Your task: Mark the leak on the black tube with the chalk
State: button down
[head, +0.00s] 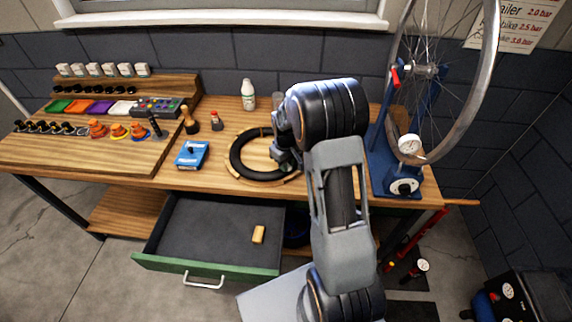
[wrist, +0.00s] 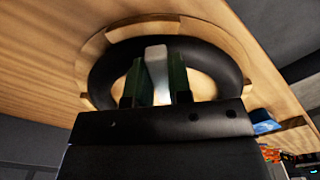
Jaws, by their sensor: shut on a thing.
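The black tube (head: 237,155) lies as a ring on a pale wooden round holder on the bench. My arm hides part of its right side in the head view. In the wrist view the tube (wrist: 105,75) curves behind my fingers. My gripper (wrist: 157,82) has green fingers shut on a white stick of chalk (wrist: 156,58), whose end points toward the tube's far arc. I cannot tell whether the chalk touches the tube. In the head view my gripper (head: 284,160) is over the ring's right side, and the chalk is not distinguishable. No leak or mark can be made out.
A blue wheel stand (head: 380,160) stands to the right.

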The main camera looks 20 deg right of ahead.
jog(key=shift+r+p, duration=1.4)
jog(key=shift+r, duration=1.05)
jog(key=shift+d, duration=0.1)
